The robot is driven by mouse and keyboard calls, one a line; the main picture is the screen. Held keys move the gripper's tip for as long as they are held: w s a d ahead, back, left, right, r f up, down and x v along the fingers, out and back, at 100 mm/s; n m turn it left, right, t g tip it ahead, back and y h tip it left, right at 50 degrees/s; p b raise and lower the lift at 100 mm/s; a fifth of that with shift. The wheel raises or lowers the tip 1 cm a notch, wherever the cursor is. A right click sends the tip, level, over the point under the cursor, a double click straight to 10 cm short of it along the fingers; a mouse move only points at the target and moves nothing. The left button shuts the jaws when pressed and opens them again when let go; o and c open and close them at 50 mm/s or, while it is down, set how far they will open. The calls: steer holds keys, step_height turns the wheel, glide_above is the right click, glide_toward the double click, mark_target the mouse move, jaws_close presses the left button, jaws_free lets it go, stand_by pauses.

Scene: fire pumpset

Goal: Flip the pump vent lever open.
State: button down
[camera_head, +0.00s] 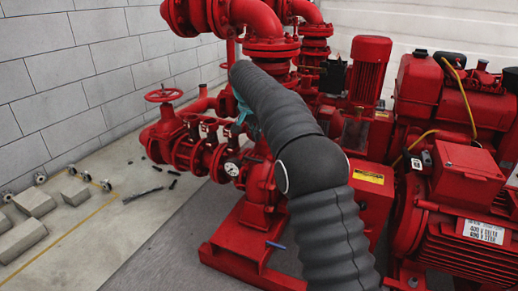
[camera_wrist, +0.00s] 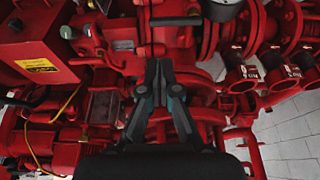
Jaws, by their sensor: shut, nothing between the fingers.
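In the wrist view my gripper (camera_wrist: 158,65) points up the picture with its two dark fingers together at the tips and nothing between them. A dark flat bar (camera_wrist: 178,20) lies crosswise on the red pump pipework just beyond the fingertips. It may be the pump vent lever, but I cannot tell for sure. The tips look apart from it. In the head view my arm hides most of my gripper; only a bit of teal (camera_head: 243,108) shows beside the red pump pipes. The vent lever cannot be made out there.
A red valve with a handwheel (camera_head: 164,94) and a pipe manifold stand left of my arm. A red motor (camera_head: 470,225) and an engine stand at right. A round gauge (camera_head: 232,169) sits near the pipes. Concrete blocks (camera_head: 34,201) lie on the floor at left.

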mark_target(253, 161)
steer(key=b+x, duration=0.1)
steer(key=x, duration=0.8)
steer(key=shift+f, duration=0.35)
steer(key=shift+r, duration=0.1)
